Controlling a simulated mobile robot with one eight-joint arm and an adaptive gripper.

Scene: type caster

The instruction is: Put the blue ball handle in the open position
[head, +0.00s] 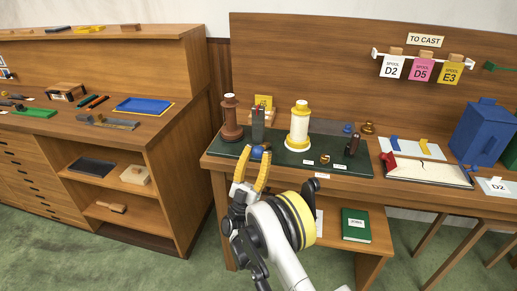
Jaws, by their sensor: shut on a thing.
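The blue ball handle (257,152) shows at the front left edge of the dark green mat (283,158) on the right-hand desk. My gripper (256,160) reaches up to it from below, with its yellow fingers at either side of the ball and shut on it. A grey upright piece (258,126) stands just behind the ball. How the handle joins it is too small to tell, and the fingers partly hide the ball's lower side.
A brown spool-like post (231,118) stands left of the handle, and a yellow and white one (299,126) stands to the right. Small brass pieces (325,159) lie on the mat. A blue box (484,132) stands at the far right. Open floor (190,270) lies between the furniture.

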